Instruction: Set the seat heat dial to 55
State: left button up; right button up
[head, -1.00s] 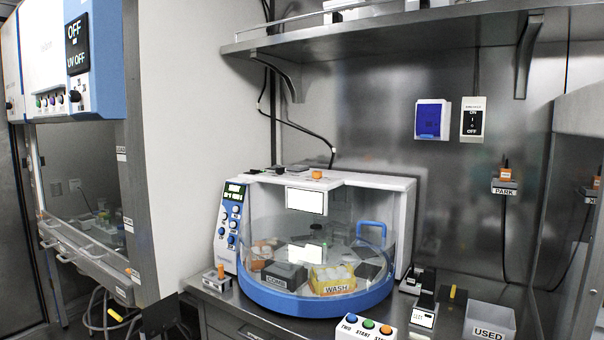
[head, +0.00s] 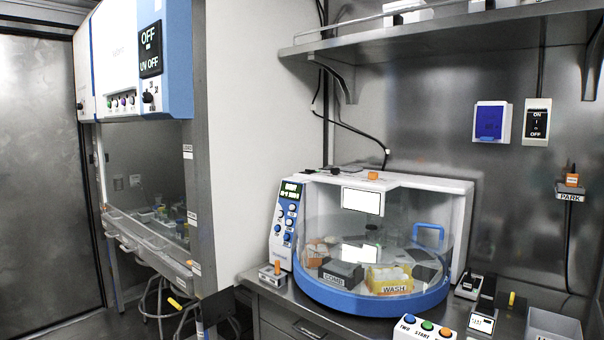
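A white and blue benchtop machine (head: 463,212) with a round clear cover stands on the steel bench. Its slanted left panel (head: 286,222) has a small lit display (head: 291,190) and several blue round knobs or buttons (head: 280,229). The lettering there is too small to read, so I cannot tell which control is the seat heat dial or its setting. The cabinet at the left also has a dark knob (head: 148,97) below its OFF / UV OFF display (head: 150,48). Neither of my grippers is in view.
A COMB block (head: 341,274) and a yellow WASH tray (head: 388,278) sit inside the machine. A button box (head: 425,331) stands in front. A grey bin (head: 553,322) is at the right. A shelf (head: 440,38) overhangs the back. Stool legs (head: 160,300) show below the cabinet.

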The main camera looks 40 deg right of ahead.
aim_at(372, 175)
jog(key=u, duration=0.05)
jog(key=i, duration=1.8)
jog(key=z, duration=3.2)
